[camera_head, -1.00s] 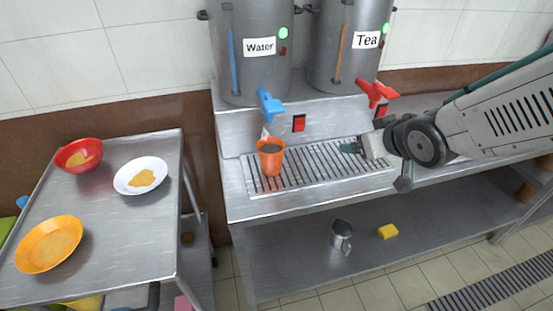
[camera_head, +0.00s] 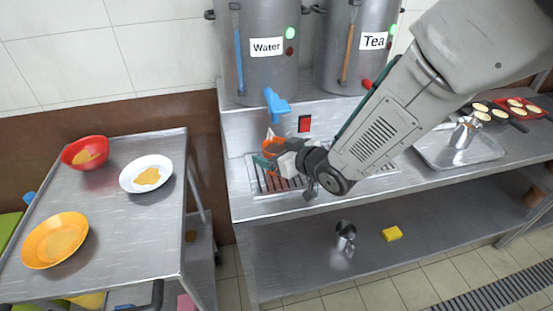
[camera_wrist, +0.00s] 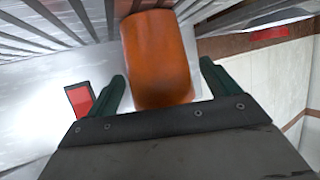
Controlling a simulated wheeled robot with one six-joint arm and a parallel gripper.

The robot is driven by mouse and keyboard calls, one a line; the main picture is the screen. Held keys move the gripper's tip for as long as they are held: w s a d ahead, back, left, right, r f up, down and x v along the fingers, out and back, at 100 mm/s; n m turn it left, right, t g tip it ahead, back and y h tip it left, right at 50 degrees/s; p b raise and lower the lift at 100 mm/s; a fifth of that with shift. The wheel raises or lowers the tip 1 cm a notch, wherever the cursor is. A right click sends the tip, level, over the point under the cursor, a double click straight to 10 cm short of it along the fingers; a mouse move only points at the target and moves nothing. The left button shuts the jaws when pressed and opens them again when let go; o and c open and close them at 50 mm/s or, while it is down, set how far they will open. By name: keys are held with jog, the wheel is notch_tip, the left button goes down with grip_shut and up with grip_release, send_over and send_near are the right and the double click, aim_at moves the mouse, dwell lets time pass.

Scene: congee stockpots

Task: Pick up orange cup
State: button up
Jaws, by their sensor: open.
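The orange cup (camera_head: 272,147) stands on the slatted drip grate under the blue tap of the Water pot; my gripper hides most of it in the head view. In the wrist view the orange cup (camera_wrist: 158,60) fills the middle, with its near end between my two green fingertips. My gripper (camera_head: 268,163) is open at the cup, and the wrist view shows a gap on both sides between the fingers (camera_wrist: 162,80) and the cup. I cannot tell what is inside the cup now.
The blue tap (camera_head: 277,104) hangs just above the cup. A red switch (camera_head: 305,123) is on the panel behind. A side table (camera_head: 120,225) at left holds a red bowl (camera_head: 85,152), a white plate (camera_head: 146,173) and an orange plate (camera_head: 55,240). A metal tray (camera_head: 440,158) lies at right.

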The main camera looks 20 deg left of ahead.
jog(key=shift+w+a+f, duration=0.15)
jog(key=shift+w+a, duration=0.05)
jog(key=shift+a, duration=0.15)
jog(key=c, duration=1.2)
